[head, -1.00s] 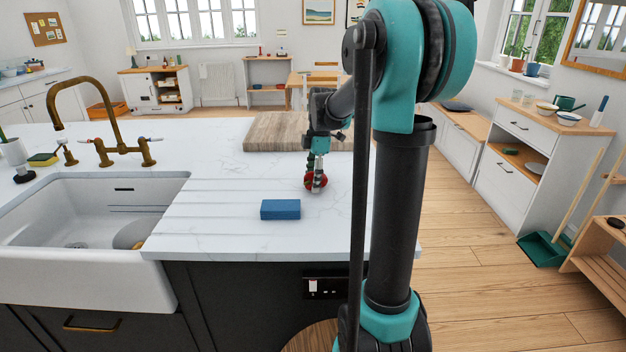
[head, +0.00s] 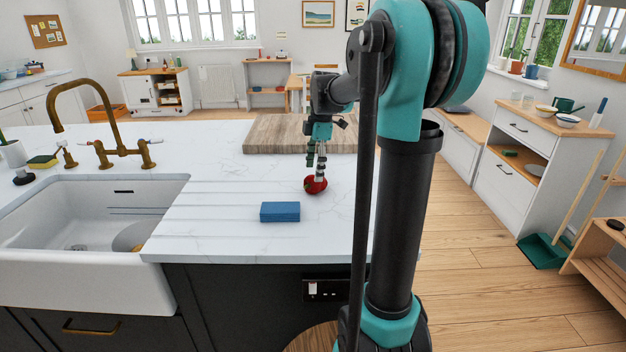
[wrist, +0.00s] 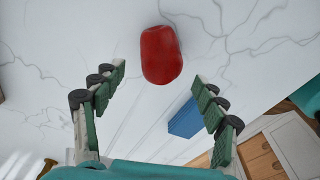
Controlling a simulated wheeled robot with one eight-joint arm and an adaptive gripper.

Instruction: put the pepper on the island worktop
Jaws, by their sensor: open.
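The red pepper (head: 315,185) rests on the white marble island worktop (head: 225,165), behind and to the right of a blue block. In the wrist view the pepper (wrist: 161,54) lies just beyond the fingertips, between their lines and touching neither. My gripper (head: 316,160) is open and empty, just above and behind the pepper. Its two green-padded fingers (wrist: 160,80) are spread wide in the wrist view.
The blue block (head: 280,211) lies on the worktop nearer the front edge. A wooden board (head: 290,133) lies behind the gripper. A white sink (head: 95,215) with a brass tap (head: 115,150) is at left. Worktop between sink and pepper is clear.

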